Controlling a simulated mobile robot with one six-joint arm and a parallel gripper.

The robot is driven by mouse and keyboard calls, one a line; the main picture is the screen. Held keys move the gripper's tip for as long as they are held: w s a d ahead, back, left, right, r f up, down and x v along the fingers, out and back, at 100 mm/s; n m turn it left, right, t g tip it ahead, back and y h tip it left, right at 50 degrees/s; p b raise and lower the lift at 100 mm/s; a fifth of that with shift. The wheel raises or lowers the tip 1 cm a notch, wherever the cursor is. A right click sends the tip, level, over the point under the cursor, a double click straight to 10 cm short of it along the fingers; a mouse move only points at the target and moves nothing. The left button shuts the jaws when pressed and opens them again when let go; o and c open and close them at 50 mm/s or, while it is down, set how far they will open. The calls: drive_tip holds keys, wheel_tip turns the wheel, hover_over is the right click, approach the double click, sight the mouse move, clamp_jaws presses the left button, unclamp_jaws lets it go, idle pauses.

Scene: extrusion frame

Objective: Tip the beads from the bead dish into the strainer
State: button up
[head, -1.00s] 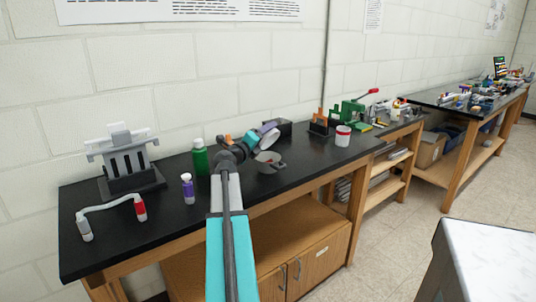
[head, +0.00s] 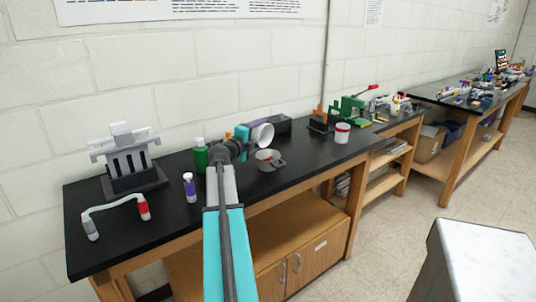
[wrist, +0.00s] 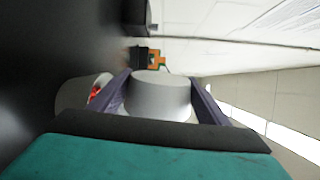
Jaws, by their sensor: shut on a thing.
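My gripper (head: 258,137) is shut on the bead dish (head: 264,135), a pale round cup. It holds the dish tipped on its side above the bench, with the open mouth towards the head camera. In the wrist view the dish (wrist: 158,97) sits between the two dark purple fingers. The strainer (head: 277,163), a grey bowl with a handle at its right, stands on the bench just below the dish. Small reddish bits seem to show inside it. The strainer (wrist: 70,92) appears partly at the left in the wrist view. The dish's inside looks pale; I see no beads there.
A green bottle (head: 201,157) and a purple bottle (head: 190,188) stand left of my gripper. A white tub with a red band (head: 342,134) and an orange-pronged rack (head: 318,122) stand to the right. The black bench (head: 240,188) is clear in front of the strainer.

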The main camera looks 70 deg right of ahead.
drive_tip(key=shift+w+d+f+n, duration=0.15)
drive_tip(key=shift+w+n, duration=0.15)
drive_tip(key=shift+n, duration=0.3)
drive_tip(key=shift+r+y+p, duration=0.25)
drive_tip(key=shift+y+p, duration=0.05)
drive_tip(key=shift+p, duration=0.75)
drive_tip(key=p, duration=0.2)
drive_tip(key=n+p, duration=0.1)
drive_tip(key=p, duration=0.1)
drive_tip(key=shift+w+r+n, duration=0.3)
drive_tip(key=shift+r, duration=0.1)
drive_tip(key=shift+p, duration=0.5)
drive_tip(key=p, duration=0.1)
drive_tip(key=w+n+p, duration=0.1)
drive_tip(key=p, duration=0.1)
drive_tip(key=w+p, duration=0.1)
drive_tip(key=p, duration=0.1)
drive_tip(key=shift+d+f+n, duration=0.3)
drive_tip(key=shift+d+n, duration=0.05)
drive_tip(key=shift+n, duration=0.05)
drive_tip(key=n+p, duration=0.1)
drive_tip(key=p, duration=0.3)
drive_tip(key=w+f+n+p, duration=0.1)
drive_tip(key=p, duration=0.3)
drive_tip(key=shift+d+f+n+g+y+p, duration=0.1)
drive_tip(key=shift+f+n+g+y+p, duration=0.05)
drive_tip(key=shift+n+g+y+p, duration=0.2)
